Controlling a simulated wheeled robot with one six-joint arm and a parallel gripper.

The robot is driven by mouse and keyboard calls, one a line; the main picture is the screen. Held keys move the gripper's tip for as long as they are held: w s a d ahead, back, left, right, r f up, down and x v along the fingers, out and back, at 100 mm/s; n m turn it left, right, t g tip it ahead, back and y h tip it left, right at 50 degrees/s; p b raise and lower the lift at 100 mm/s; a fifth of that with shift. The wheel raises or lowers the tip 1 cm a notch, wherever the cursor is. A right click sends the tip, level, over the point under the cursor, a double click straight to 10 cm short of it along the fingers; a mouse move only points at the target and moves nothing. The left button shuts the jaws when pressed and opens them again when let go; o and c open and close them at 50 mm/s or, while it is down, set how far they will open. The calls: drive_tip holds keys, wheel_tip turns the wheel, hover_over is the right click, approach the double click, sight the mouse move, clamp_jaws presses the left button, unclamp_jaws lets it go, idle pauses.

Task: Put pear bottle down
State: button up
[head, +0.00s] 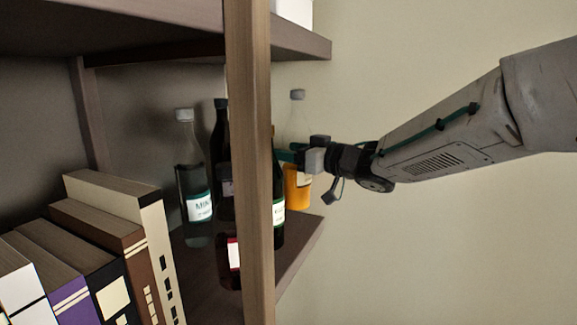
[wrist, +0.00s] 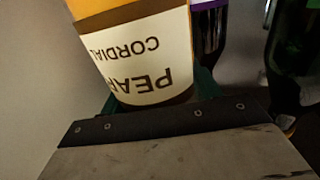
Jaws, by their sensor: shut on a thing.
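The pear bottle (head: 297,188) is clear glass with orange-yellow contents and a grey cap. It is upright at the right end of the middle shelf (head: 300,245), partly behind my gripper (head: 290,154). I cannot tell whether its base touches the shelf. In the wrist view the pear bottle (wrist: 140,55) fills the top middle, its "PEAR CORDIAL" label upside down. My gripper (wrist: 158,92) is shut around it, with green fingers at both sides of the label.
A dark green bottle (head: 278,210) stands just left of the pear bottle, partly behind the wooden upright (head: 251,150). A clear bottle (head: 192,175), a dark bottle (head: 219,140) and a red-labelled item (head: 231,262) are farther left. Books (head: 110,230) fill the left front. An upper shelf (head: 300,45) hangs above.

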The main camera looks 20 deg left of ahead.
sight(289, 165)
drive_tip(key=shift+a+f, duration=0.15)
drive_tip(key=shift+f, duration=0.7)
drive_tip(key=shift+a+f, duration=0.15)
drive_tip(key=shift+f, duration=0.75)
drive_tip(key=o, duration=1.3)
drive_tip(key=shift+f, duration=0.15)
drive_tip(key=shift+o, duration=0.2)
